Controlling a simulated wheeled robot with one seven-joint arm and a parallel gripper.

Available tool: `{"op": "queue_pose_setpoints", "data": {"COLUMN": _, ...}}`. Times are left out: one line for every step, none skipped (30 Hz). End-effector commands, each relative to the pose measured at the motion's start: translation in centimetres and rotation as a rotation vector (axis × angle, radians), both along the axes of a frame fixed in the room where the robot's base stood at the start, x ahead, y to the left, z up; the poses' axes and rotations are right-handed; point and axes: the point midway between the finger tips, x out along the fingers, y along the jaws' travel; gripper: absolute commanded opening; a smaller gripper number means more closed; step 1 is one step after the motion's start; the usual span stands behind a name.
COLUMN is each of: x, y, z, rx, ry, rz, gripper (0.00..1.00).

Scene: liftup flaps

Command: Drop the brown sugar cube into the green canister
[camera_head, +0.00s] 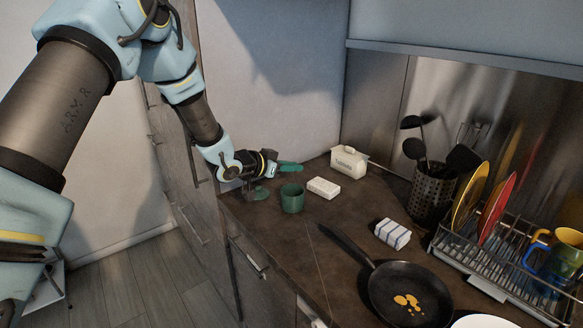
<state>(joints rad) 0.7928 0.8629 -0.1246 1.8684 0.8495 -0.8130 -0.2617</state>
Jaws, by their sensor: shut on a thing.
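The green canister (292,198) stands upright near the counter's left edge, and its inside is mostly hidden by the low angle. My gripper (274,179) is low over the counter, just behind and left of the canister's rim. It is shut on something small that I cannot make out. A flat green piece (290,167) shows at the right of my gripper and another green piece (260,192) below it; I cannot tell whether these are fingers or separate things. No brown sugar cube can be made out in this view.
A white block (323,188) lies right of the canister, with a cream labelled box (348,162) behind. A striped packet (393,234), a frying pan (408,296), a utensil holder (431,192) and a dish rack (495,265) fill the right. The counter in front of the canister is clear.

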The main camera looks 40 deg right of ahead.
Motion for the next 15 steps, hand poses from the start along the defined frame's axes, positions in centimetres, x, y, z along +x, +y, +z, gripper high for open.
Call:
{"op": "queue_pose_setpoints", "data": {"x": 0.0, "y": 0.0, "z": -0.5, "rx": 0.0, "ry": 0.0, "rz": -0.001, "gripper": 0.0}}
{"op": "queue_pose_setpoints", "data": {"x": 0.0, "y": 0.0, "z": -0.8, "rx": 0.001, "ry": 0.0, "rz": -0.001, "gripper": 0.0}}
{"op": "queue_pose_setpoints", "data": {"x": 0.0, "y": 0.0, "z": -1.1, "rx": 0.0, "ry": 0.0, "rz": -0.001, "gripper": 0.0}}
{"op": "queue_pose_setpoints", "data": {"x": 0.0, "y": 0.0, "z": -1.4, "rx": 0.0, "ry": 0.0, "rz": -0.001, "gripper": 0.0}}
{"op": "queue_pose_setpoints", "data": {"x": 0.0, "y": 0.0, "z": -1.7, "rx": 0.0, "ry": 0.0, "rz": -0.001, "gripper": 0.0}}
{"op": "queue_pose_setpoints", "data": {"x": 0.0, "y": 0.0, "z": -2.1, "rx": 0.001, "ry": 0.0, "rz": -0.001, "gripper": 0.0}}
{"op": "queue_pose_setpoints", "data": {"x": 0.0, "y": 0.0, "z": -2.5, "rx": 0.001, "ry": 0.0, "rz": -0.001, "gripper": 0.0}}
{"op": "queue_pose_setpoints", "data": {"x": 0.0, "y": 0.0, "z": -2.9, "rx": 0.001, "ry": 0.0, "rz": -0.001, "gripper": 0.0}}
{"op": "queue_pose_setpoints", "data": {"x": 0.0, "y": 0.0, "z": -3.4, "rx": 0.001, "ry": 0.0, "rz": -0.001, "gripper": 0.0}}
{"op": "queue_pose_setpoints", "data": {"x": 0.0, "y": 0.0, "z": -3.7, "rx": 0.001, "ry": -0.001, "rz": -0.001, "gripper": 0.0}}
{"op": "queue_pose_setpoints", "data": {"x": 0.0, "y": 0.0, "z": -4.1, "rx": 0.001, "ry": -0.001, "rz": 0.0, "gripper": 0.0}}
{"op": "queue_pose_setpoints", "data": {"x": 0.0, "y": 0.0, "z": -4.5, "rx": 0.001, "ry": -0.001, "rz": 0.0, "gripper": 0.0}}
{"op": "queue_pose_setpoints", "data": {"x": 0.0, "y": 0.0, "z": -4.8, "rx": 0.001, "ry": -0.001, "rz": 0.0, "gripper": 0.0}}
{"op": "queue_pose_setpoints", "data": {"x": 0.0, "y": 0.0, "z": -5.1, "rx": 0.001, "ry": -0.001, "rz": 0.0, "gripper": 0.0}}
{"op": "queue_pose_setpoints", "data": {"x": 0.0, "y": 0.0, "z": -5.4, "rx": 0.001, "ry": -0.001, "rz": 0.0, "gripper": 0.0}}
